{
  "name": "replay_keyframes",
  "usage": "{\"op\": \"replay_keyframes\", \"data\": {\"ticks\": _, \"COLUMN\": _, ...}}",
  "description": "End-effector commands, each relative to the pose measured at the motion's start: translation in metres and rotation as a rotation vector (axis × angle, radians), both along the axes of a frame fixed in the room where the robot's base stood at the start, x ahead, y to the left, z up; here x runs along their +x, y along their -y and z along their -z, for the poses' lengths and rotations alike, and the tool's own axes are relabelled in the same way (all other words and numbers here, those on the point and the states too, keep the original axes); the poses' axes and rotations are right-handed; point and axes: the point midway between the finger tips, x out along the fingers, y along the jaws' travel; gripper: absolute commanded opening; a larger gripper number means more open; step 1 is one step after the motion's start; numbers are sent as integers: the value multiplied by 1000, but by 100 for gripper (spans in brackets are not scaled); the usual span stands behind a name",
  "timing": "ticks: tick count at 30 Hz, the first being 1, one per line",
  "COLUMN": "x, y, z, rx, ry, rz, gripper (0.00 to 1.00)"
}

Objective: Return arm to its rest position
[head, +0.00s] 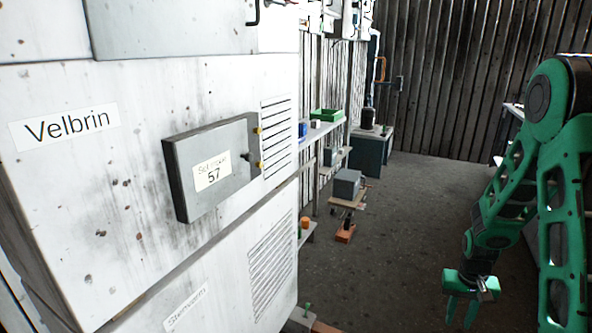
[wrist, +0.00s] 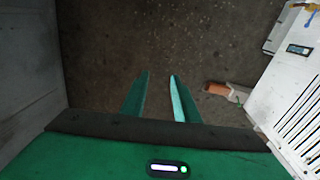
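My gripper (head: 462,312) hangs at the lower right in the head view, at the end of my green arm, pointing down. In the wrist view its two green fingers (wrist: 160,90) stand apart with only the dark floor between them. It is open and empty. It touches nothing that I can see.
A white, stained housing (head: 130,130) labelled "Velbrin" fills the left, with a closed grey box (head: 212,167) marked 57 jutting out. Shelves (head: 318,132) and a small stand with a grey block (head: 346,184) are behind. The floor (head: 410,210) between housing and arm is clear.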

Motion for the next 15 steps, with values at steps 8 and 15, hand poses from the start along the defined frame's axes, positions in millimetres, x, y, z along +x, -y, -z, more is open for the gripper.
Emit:
{"op": "replay_keyframes", "data": {"ticks": 8, "x": -50, "y": 5, "z": -92, "rx": -16, "ry": -2, "rz": 40, "gripper": 28}}
{"op": "replay_keyframes", "data": {"ticks": 15, "x": -105, "y": 0, "z": -154, "rx": -9, "ry": -6, "rz": 81, "gripper": 28}}
